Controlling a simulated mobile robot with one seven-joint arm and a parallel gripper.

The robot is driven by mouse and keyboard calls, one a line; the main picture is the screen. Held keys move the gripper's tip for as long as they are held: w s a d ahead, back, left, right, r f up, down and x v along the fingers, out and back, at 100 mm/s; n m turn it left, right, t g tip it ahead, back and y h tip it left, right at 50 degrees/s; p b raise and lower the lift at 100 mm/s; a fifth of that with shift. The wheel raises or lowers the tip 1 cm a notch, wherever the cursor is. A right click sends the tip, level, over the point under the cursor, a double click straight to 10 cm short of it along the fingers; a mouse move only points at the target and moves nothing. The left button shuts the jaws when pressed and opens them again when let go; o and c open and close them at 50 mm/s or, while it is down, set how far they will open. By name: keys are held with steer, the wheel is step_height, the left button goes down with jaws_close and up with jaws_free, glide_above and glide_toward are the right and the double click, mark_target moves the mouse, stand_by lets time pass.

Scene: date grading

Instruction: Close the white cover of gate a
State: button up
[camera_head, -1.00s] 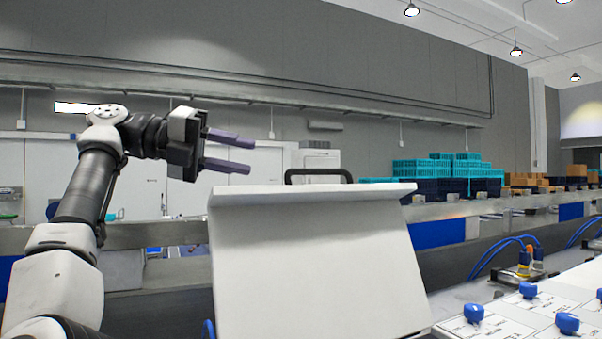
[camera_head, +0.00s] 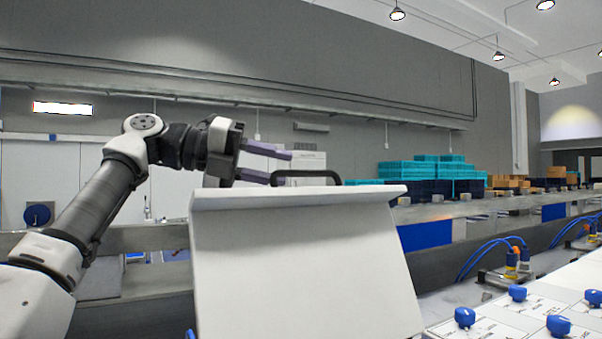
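The white cover (camera_head: 300,265) stands raised and tilted in the middle of the head view, its broad face toward me and a folded lip along its top edge. A black handle (camera_head: 306,175) shows just above that lip. My gripper (camera_head: 285,167) is at the upper left of the cover, level with the handle. Its two purple-grey fingers are apart and point right. I cannot tell whether the fingers touch the handle. What lies under the cover is hidden.
A white panel with blue knobs (camera_head: 517,292) lies at the lower right, close to the cover. Blue hoses and fittings (camera_head: 511,262) stand behind it. A metal rail (camera_head: 455,209) runs across behind the cover. Teal crates (camera_head: 430,167) are stacked farther back.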

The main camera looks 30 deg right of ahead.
mark_target(301, 172)
steer(key=x, duration=0.5)
jaws_close()
stand_by(0.3)
